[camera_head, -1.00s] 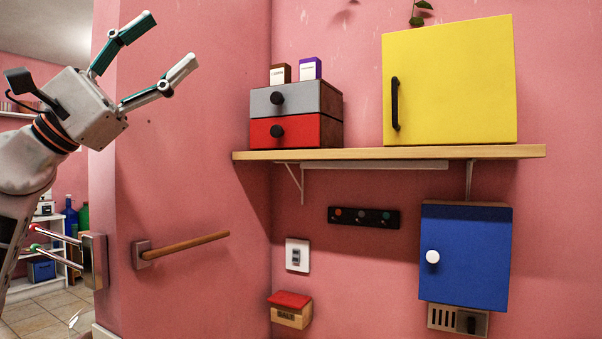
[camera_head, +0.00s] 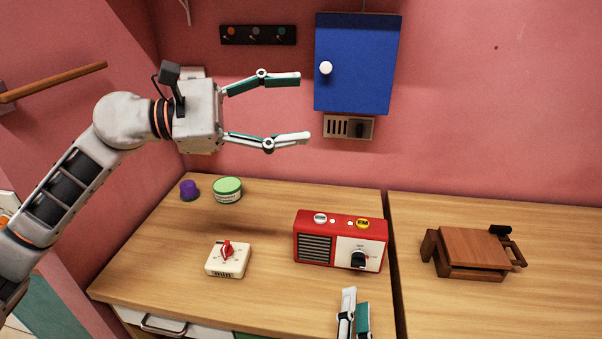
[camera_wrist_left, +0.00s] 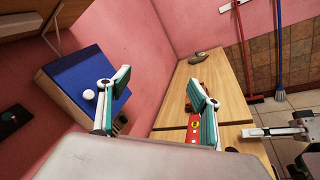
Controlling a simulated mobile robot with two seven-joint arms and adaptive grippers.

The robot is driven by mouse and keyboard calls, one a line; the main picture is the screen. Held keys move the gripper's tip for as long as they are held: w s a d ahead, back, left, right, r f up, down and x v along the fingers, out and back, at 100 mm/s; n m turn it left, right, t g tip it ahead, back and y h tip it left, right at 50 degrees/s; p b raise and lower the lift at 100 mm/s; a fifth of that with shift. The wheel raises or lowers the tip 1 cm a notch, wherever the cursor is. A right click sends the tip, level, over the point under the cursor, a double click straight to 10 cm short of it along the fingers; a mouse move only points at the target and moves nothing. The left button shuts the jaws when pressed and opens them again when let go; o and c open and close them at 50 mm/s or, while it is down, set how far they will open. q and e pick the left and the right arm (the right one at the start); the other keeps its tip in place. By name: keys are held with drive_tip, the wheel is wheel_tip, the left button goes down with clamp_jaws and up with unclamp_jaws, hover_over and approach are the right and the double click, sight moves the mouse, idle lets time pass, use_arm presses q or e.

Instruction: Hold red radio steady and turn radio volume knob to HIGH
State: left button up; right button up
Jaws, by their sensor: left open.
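The red radio (camera_head: 312,224) stands on the wooden counter in the head view, with a dark grille on its left front. Its black volume knob (camera_head: 358,259) sits on a white panel at the right front; its lettering is too small to read. The radio is partly hidden behind a finger in the left wrist view (camera_wrist_left: 193,132). My left gripper (camera_head: 305,107) is open and empty, raised above and behind the radio, apart from it. My right gripper (camera_head: 353,308) shows only its fingers at the bottom edge, in front of the radio, not touching it; its opening is unclear.
A white timer with a red dial (camera_head: 228,259), a green-lidded tin (camera_head: 227,190) and a purple-capped item (camera_head: 189,190) stand left of the radio. A brown wooden box (camera_head: 470,252) is to the right, past the counter seam. A blue cabinet (camera_head: 358,60) hangs behind my left gripper.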

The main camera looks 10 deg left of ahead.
use_arm(q)
drive_tip(key=d+f+g+y, duration=0.1)
drive_tip(key=d+f+g, duration=0.3)
drive_tip(key=f, duration=0.5)
drive_tip(key=n+g+y, duration=0.2)
drive_tip(key=n+y, duration=0.1)
drive_tip(key=n, duration=0.1)
approach(334, 228)
drive_tip(key=w+d+f, duration=0.2)
drive_tip(key=shift+d+f, duration=0.1)
drive_tip(key=shift+f, duration=0.3)
drive_tip(key=shift+x, duration=3.8)
drive_tip(key=shift+c, duration=0.4)
